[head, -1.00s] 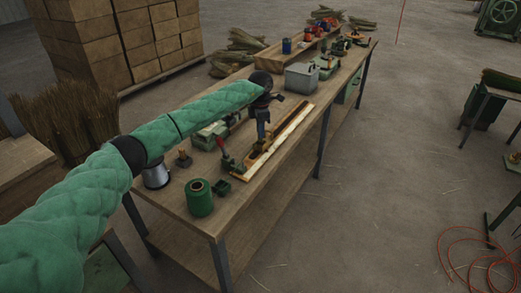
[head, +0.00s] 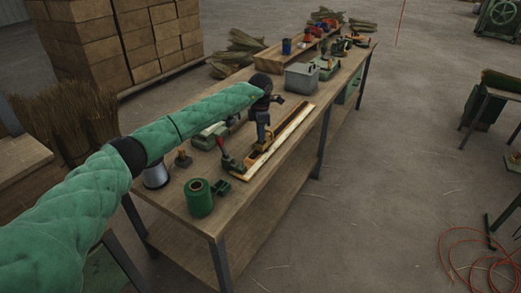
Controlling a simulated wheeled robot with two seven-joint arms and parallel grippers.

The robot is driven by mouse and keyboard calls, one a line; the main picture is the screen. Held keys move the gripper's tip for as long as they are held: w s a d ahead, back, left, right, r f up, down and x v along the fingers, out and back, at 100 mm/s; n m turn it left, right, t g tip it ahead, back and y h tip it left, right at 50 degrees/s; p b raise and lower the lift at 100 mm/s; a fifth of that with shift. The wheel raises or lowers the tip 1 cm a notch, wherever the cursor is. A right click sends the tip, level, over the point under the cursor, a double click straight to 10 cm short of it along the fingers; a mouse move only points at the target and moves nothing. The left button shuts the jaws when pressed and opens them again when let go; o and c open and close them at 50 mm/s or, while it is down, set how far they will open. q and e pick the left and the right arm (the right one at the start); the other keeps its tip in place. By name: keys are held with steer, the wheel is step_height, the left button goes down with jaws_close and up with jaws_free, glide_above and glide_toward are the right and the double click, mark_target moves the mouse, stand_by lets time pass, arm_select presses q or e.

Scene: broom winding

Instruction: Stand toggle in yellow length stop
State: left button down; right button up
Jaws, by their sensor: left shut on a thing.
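A long, narrow wooden board with a light rail (head: 290,128) lies lengthwise on the workbench. A small yellow length stop (head: 263,146) sits on it near its front half. My left gripper (head: 263,138) reaches in from the left and points down over the stop. Its fingers are shut on a small part at the stop, which looks like the toggle. The fingers hide most of that part, so its tilt cannot be told. My right gripper is not in view.
A green spool (head: 199,198), a small green box (head: 221,187) and a metal cup (head: 155,176) stand at the workbench's (head: 245,196) near end. A grey box (head: 301,77) stands behind the board.

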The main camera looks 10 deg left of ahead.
arm_select(q)
steer(key=shift+f+b, duration=0.65)
steer(key=shift+f, duration=0.3)
steer(key=c, duration=1.2)
jaws_free()
steer(key=shift+r, duration=0.15)
step_height(320, 180, up, 8)
steer(key=shift+f+b, duration=0.2)
steer(key=shift+b, duration=0.75)
steer(key=shift+w, duration=0.1)
